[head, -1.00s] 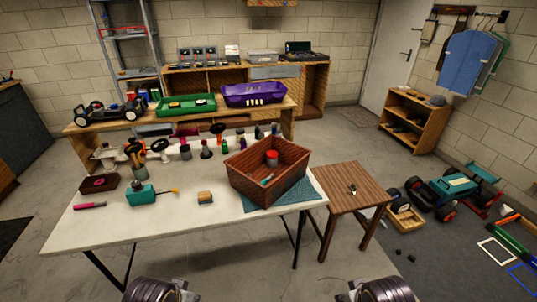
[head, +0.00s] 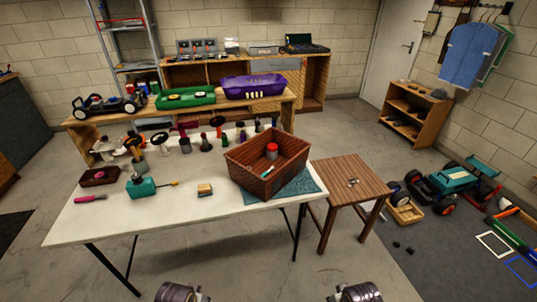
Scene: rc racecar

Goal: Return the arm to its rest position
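Two of my arm parts show at the bottom edge of the head view, one left of centre and one right of centre. They are dark rounded links, and no fingers show on either. Both grippers are out of view, so I cannot see whether they hold anything. Neither arm part touches the white table (head: 150,222) in front of me.
A brown crate (head: 257,184) with a red-topped item (head: 272,151) inside stands on a teal mat (head: 300,187) at the table's right. A wooden stool (head: 350,172) stands beside the table. A teal racecar (head: 452,180) is on the floor at right.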

